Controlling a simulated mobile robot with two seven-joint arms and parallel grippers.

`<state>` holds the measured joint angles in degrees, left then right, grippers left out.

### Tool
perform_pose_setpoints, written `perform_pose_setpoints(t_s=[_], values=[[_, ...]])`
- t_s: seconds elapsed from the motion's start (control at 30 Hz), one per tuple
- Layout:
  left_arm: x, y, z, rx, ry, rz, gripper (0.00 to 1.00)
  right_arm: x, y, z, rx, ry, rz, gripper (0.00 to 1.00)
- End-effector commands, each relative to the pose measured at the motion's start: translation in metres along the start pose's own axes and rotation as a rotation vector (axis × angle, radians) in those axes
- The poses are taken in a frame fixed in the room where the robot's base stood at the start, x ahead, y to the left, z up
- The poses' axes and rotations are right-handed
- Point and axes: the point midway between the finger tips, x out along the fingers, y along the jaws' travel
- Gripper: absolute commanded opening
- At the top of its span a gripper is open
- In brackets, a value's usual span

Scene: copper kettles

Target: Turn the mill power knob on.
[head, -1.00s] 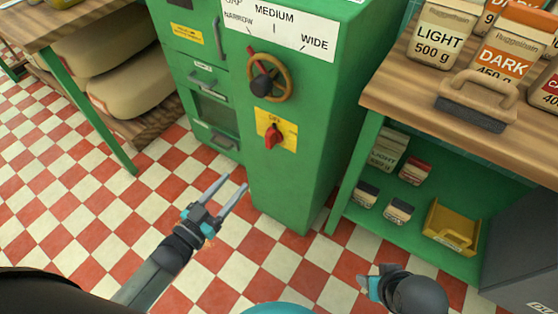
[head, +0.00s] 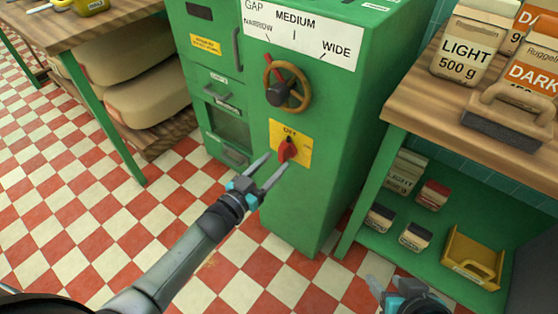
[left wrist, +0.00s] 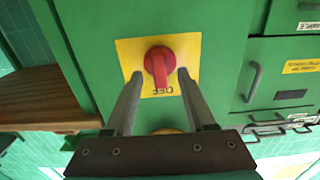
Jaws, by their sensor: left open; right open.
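The red mill power knob (head: 287,149) sits on a yellow plate (head: 304,142) on the front of the green mill (head: 325,165). The plate reads OFF at the knob's pointer side. My left gripper (head: 276,164) is open in front of the knob. In the left wrist view the knob (left wrist: 158,65) shows between and just beyond the tips of the left gripper (left wrist: 160,76); I cannot tell whether they touch it. My right gripper (head: 380,288) is open and empty at the bottom edge of the head view, away from the mill.
A handwheel (head: 288,88) with a dark hub sticks out above the knob, under the gap scale (head: 300,32). A wooden counter (head: 420,105) with coffee bags stands to the right, with a green shelf (head: 385,240) below. The checkered floor in front is clear.

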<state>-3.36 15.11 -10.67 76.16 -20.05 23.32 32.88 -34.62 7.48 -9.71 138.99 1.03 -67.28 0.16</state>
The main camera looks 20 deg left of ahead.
Motion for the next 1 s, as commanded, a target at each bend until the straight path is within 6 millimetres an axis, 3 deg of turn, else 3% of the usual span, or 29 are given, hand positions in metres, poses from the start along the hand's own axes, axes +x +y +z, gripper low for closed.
perform_pose_setpoints(t_s=[0.4,0.87,1.0], values=[[0.026,0.000,0.000,0.001,0.001,0.001,0.55,0.016,-0.020,-0.016,-0.001,0.184,-0.054,0.50],[0.030,0.000,0.000,0.000,0.000,0.000,0.55,0.016,-0.023,-0.020,0.001,0.217,-0.062,0.50],[0.030,0.000,0.000,0.000,0.001,0.001,0.39,0.016,-0.023,-0.020,0.001,0.216,-0.062,0.50]])
